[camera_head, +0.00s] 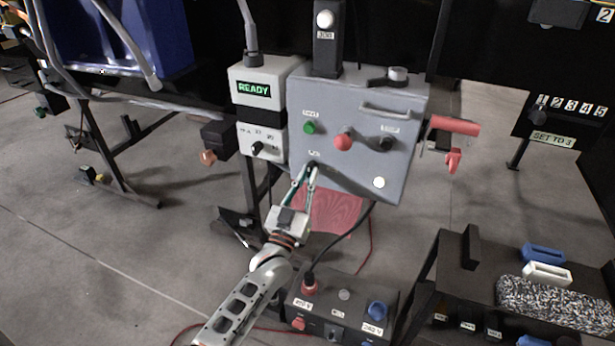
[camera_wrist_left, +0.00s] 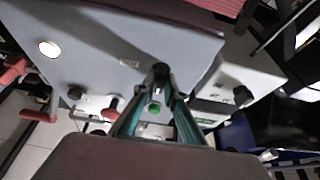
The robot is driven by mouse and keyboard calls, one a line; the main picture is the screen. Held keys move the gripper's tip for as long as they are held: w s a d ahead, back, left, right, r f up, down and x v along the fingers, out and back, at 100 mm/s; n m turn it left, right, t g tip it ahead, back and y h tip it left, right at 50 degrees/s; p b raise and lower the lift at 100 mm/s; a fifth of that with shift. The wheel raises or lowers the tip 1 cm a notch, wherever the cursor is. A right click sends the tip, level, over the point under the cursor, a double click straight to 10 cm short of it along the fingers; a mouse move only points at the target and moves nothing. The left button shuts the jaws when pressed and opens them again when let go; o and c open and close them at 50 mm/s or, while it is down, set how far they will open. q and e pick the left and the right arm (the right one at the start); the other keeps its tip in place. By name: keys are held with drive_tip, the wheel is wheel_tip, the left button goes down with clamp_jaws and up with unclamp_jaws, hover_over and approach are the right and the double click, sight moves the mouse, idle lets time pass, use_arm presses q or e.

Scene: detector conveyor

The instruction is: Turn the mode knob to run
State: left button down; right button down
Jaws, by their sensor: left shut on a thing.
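The grey control box (camera_head: 345,105) stands upright in the middle of the head view. My left gripper (camera_head: 313,168) reaches up to the lower left of its front face. Its fingers are shut on a small dark knob (camera_wrist_left: 160,68) under a small label that I cannot read for sure. The fingertips hide most of this knob. Another black knob (camera_head: 386,143) sits at the right of the same face, also under a small label. A black selector knob (camera_head: 257,148) sits on the white READY unit (camera_head: 262,75). My right gripper is not in view.
A green button (camera_head: 309,128), a red button (camera_head: 343,141) and a lit white lamp (camera_head: 379,182) share the face. A red lever (camera_head: 453,125) sticks out at right. A dark socket box (camera_head: 330,315) with a cable stands below. A black bench (camera_head: 460,275) stands lower right.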

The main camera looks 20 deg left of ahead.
use_arm(q)
drive_tip(key=shift+w+r, duration=0.15)
drive_tip(key=shift+r, duration=0.5)
drive_tip(key=c, duration=2.1)
unclamp_jaws()
drive_tip(key=shift+w+f, duration=0.1)
drive_tip(key=shift+f, duration=0.2)
drive_tip(key=shift+s+f, duration=0.15)
drive_tip(key=shift+s, duration=0.1)
drive_tip(key=v, duration=1.1)
drive_tip(key=shift+s+f, duration=0.1)
drive_tip(key=shift+s, duration=0.2)
